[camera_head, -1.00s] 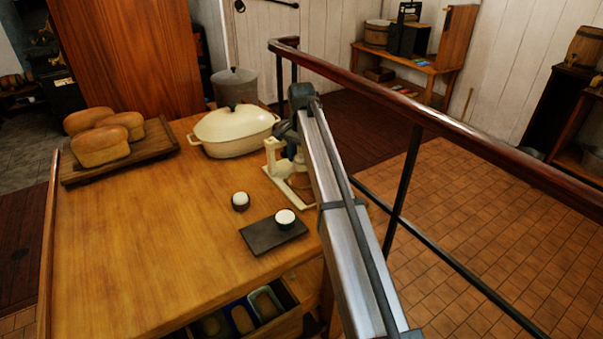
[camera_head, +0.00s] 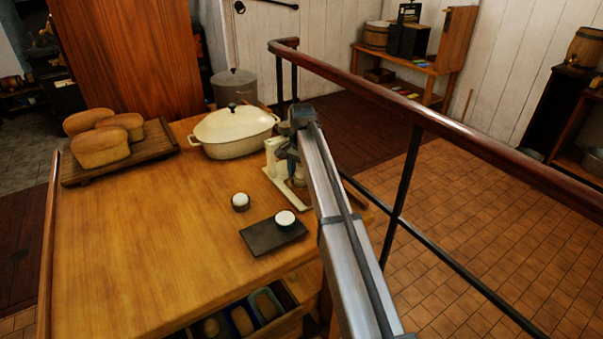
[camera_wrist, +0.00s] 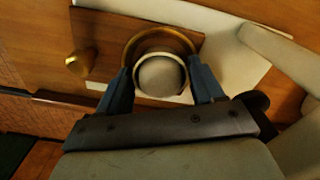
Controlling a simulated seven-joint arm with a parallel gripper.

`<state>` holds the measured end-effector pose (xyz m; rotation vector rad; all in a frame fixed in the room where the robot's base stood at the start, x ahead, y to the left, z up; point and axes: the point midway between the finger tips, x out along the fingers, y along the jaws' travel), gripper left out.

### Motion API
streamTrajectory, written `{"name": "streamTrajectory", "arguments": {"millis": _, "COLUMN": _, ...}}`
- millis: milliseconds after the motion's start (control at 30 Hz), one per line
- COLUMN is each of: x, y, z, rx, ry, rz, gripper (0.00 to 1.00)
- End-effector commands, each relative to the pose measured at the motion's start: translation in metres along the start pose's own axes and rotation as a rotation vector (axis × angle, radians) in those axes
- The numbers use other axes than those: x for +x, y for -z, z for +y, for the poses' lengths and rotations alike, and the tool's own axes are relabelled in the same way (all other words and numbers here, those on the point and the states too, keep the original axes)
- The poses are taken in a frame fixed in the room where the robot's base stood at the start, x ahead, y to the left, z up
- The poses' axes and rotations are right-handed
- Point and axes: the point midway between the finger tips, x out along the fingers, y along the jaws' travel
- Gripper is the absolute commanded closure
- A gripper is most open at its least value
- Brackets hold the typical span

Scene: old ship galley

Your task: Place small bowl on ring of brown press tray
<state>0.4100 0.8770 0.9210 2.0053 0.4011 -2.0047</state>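In the wrist view a small round bowl (camera_wrist: 160,76) with a pale rim and greyish inside sits between the two blue-grey fingers of my gripper (camera_wrist: 160,82). Both fingers appear to touch its sides. A brass-brown ring (camera_wrist: 194,42) on the brown press tray (camera_wrist: 105,38) shows just behind and around the bowl's far edge. I cannot tell whether the bowl rests on the ring or hangs just above it. In the head view my gripper (camera_head: 290,156) is at the cream press stand (camera_head: 272,158) on the table's right side; the held bowl is hidden there.
A cream lidded pot (camera_head: 234,133) stands close left of the press. Loaves on a board (camera_head: 150,150) lie at left. A railing (camera_head: 450,127) runs behind my arm.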

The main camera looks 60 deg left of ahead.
Motion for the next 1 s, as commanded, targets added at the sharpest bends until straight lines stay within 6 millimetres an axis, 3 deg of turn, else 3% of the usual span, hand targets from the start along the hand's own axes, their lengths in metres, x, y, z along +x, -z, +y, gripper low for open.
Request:
{"name": "streamTrajectory", "arguments": {"millis": 200, "x": 0.000, "y": 0.000, "z": 0.000, "rx": 0.000, "ry": 0.000, "rz": 0.000, "gripper": 0.12}}
{"name": "streamTrajectory", "arguments": {"millis": 567, "x": -0.007, "y": 0.000, "z": 0.000, "rx": 0.000, "ry": 0.000, "rz": 0.000, "gripper": 0.12}}
{"name": "streamTrajectory", "arguments": {"millis": 1000, "x": -0.082, "y": 0.001, "z": -0.001, "rx": 0.000, "ry": 0.001, "rz": 0.001, "gripper": 0.12}}
